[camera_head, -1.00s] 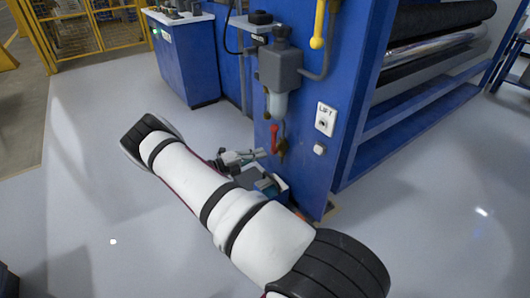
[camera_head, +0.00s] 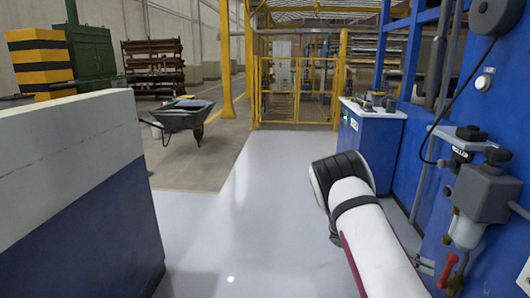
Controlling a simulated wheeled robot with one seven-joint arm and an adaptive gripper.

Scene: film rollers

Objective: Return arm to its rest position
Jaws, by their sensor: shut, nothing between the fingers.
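My white arm (camera_head: 378,250) with black bands rises from the bottom edge, right of centre. Its black ribbed joint (camera_head: 340,178) is the highest part in view, with clear floor to its left. The rest of my arm is hidden or out of frame, and my gripper cannot be made out. A small grey metal piece shows at the arm's right edge, by the machine, but I cannot tell what it belongs to.
The blue machine (camera_head: 470,110), with a grey regulator (camera_head: 482,193) and red lever (camera_head: 448,270), stands close right. A blue cabinet (camera_head: 372,145) is behind the joint. A white-and-blue wall (camera_head: 80,190) is at left. A wheelbarrow (camera_head: 185,116) and yellow fence (camera_head: 295,90) stand beyond open floor (camera_head: 235,210).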

